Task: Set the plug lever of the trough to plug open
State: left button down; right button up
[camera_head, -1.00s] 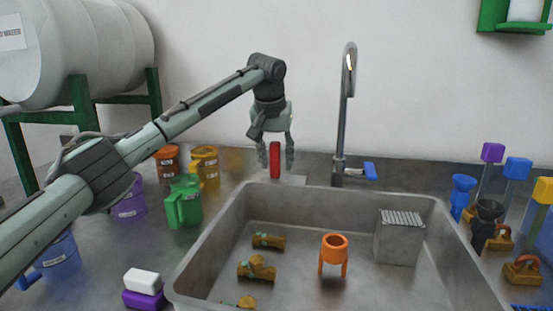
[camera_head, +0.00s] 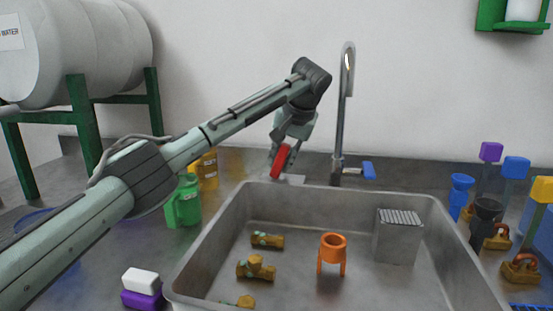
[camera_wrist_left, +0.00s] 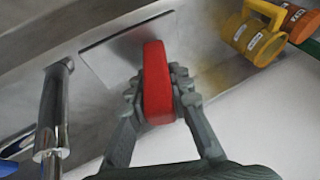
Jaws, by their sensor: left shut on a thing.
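The red plug lever (camera_head: 281,161) stands on a small grey plate behind the back rim of the metal trough (camera_head: 290,188). In the head view it leans, its top to the right. My left gripper (camera_head: 279,164) is shut on the lever from above and is tilted with it. In the left wrist view the red lever (camera_wrist_left: 157,85) lies between the two fingers (camera_wrist_left: 158,98), which touch it on both sides, with the grey plate (camera_wrist_left: 120,50) beyond. The trough's drain is not visible. My right gripper is not in view.
A tall faucet (camera_head: 342,120) with a blue handle (camera_head: 368,169) stands just right of the lever. The trough holds an orange stand (camera_head: 332,252), a grey block (camera_head: 397,238) and several brown pieces. Green (camera_head: 184,205) and yellow (camera_head: 207,172) jugs stand left.

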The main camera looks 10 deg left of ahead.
pick_arm(q)
jog(key=shift+d+f+y, duration=0.1)
jog(key=shift+d+y, duration=0.2)
jog(key=shift+y, duration=0.5)
jog(key=c, duration=1.4)
grip_release()
jog(key=shift+o, duration=0.2)
